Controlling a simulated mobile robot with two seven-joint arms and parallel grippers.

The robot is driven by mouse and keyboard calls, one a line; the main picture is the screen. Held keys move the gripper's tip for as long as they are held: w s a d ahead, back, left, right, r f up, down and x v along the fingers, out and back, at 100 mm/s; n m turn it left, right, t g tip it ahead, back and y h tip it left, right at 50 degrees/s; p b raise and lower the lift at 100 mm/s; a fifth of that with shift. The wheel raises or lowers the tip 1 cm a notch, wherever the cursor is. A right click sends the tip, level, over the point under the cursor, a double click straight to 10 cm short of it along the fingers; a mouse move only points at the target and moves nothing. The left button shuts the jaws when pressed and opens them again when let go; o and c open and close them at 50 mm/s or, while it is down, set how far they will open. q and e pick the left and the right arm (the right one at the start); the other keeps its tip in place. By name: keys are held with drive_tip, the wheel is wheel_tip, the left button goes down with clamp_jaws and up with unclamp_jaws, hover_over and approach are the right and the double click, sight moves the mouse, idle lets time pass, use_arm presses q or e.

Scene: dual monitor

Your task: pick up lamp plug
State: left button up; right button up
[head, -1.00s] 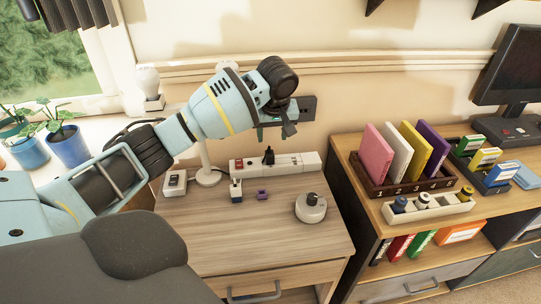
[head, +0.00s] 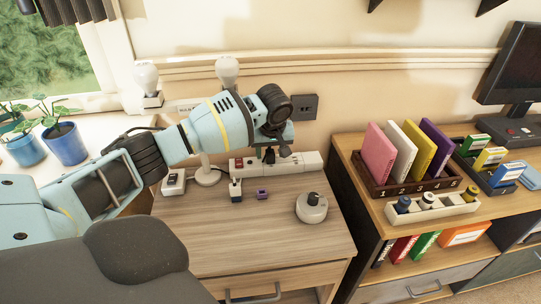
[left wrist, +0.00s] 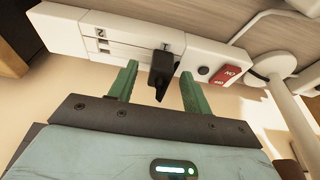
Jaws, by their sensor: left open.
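A black plug (head: 269,155) stands in the white power strip (head: 309,161) at the back of the wooden desk. In the left wrist view the plug (left wrist: 161,70) shows between the two green fingers of my left gripper (left wrist: 158,76). The fingers are apart, with a visible gap on each side of the plug. In the head view my left gripper (head: 274,143) is just above the strip and partly covers it. The white lamp (head: 208,177) stands left of the strip, its upper part hidden behind my arm. My right gripper is not in view.
A white switch box (head: 173,182), a small white-and-dark item (head: 235,189), a purple item (head: 262,194) and a round white device (head: 311,207) sit on the desk. The desk's front is clear. A wall socket (head: 304,107) is behind. A shelf with books stands right.

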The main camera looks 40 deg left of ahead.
sight(270, 150)
use_arm(q)
drive_tip(key=shift+c, duration=0.6)
clamp_jaws()
drive_tip(key=shift+r, duration=0.2)
drive_tip(key=shift+r, duration=0.2)
drive_tip(key=v, duration=0.1)
drive_tip(key=p+v, duration=0.1)
drive_tip(key=v, duration=0.1)
drive_tip(key=shift+w+a+r, duration=0.1)
drive_tip(key=shift+w+a, duration=0.1)
drive_tip(key=shift+a, duration=0.05)
drive_tip(key=s+d+r+p, duration=0.1)
drive_tip(key=s+d+p, duration=0.1)
drive_tip(key=s+d, duration=0.7)
drive_tip(key=s, duration=0.4)
drive_tip(key=shift+d+r, duration=0.1)
drive_tip(key=shift+r, duration=0.05)
